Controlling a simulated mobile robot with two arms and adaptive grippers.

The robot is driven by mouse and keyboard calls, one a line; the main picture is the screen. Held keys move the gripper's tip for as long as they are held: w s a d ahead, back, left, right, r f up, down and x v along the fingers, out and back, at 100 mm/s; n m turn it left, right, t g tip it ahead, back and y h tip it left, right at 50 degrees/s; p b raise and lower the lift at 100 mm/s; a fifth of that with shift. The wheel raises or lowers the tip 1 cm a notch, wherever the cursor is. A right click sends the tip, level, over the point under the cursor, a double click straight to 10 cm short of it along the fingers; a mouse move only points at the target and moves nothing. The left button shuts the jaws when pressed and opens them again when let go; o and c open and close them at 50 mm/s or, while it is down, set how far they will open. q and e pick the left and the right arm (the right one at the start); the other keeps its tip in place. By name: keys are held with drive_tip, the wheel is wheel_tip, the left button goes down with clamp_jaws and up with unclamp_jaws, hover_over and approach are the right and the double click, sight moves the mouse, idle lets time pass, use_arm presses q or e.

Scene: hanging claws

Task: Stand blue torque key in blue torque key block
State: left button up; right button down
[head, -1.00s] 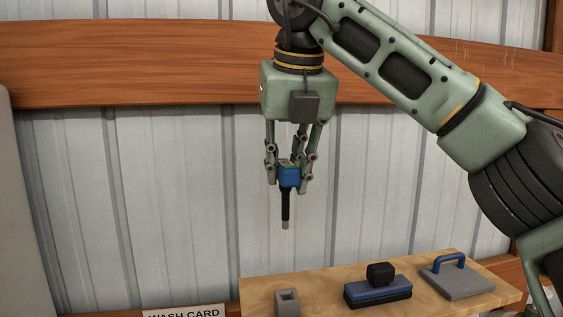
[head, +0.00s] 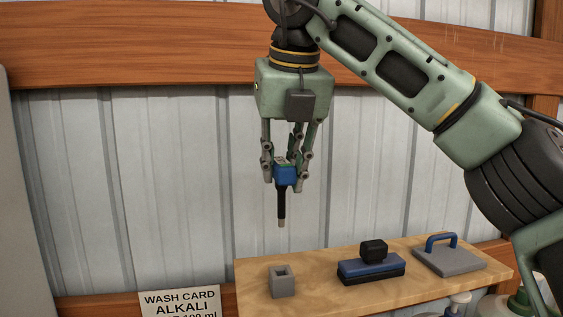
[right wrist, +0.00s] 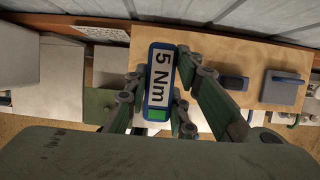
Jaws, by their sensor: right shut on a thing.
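My right gripper (head: 285,178) is shut on the blue torque key (head: 286,174), gripping its blue head. The key hangs nearly upright, with its black shaft and metal tip pointing down, above the shelf and clear of it. In the right wrist view the key's head (right wrist: 160,80) shows a white "5 Nm" label between the fingers. A small grey block (head: 282,284) with a square opening on top stands on the shelf's left part, below the key tip. It appears to be the torque key block; I cannot make it out in the right wrist view. My left gripper is not in view.
The wooden shelf (head: 330,297) also holds a blue and black block with a black knob (head: 371,268) and a grey plate with a blue handle (head: 447,258). A "WASH CARD ALKALI" sign (head: 180,303) is left of the shelf. Bottles stand at lower right.

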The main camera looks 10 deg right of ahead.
sight(282, 203)
wheel_tip(282, 203, down, 4)
drive_tip(key=b, duration=0.2)
drive_tip(key=shift+w+b, duration=0.15)
drive_tip(key=shift+b, duration=0.25)
wheel_tip(282, 203, down, 4)
drive_tip(key=b, duration=0.3)
drive_tip(key=shift+r, duration=0.2)
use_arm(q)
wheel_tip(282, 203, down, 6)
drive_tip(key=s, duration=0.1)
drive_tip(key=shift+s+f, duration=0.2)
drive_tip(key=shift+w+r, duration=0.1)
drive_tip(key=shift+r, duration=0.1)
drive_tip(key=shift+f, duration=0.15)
use_arm(e)
drive_tip(key=shift+f, duration=0.15)
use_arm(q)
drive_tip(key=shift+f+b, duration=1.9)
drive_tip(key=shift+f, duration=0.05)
use_arm(e)
drive_tip(key=shift+f, duration=2.4)
drive_tip(key=c, duration=1.4)
unclamp_jaws()
drive_tip(key=shift+c, duration=0.2)
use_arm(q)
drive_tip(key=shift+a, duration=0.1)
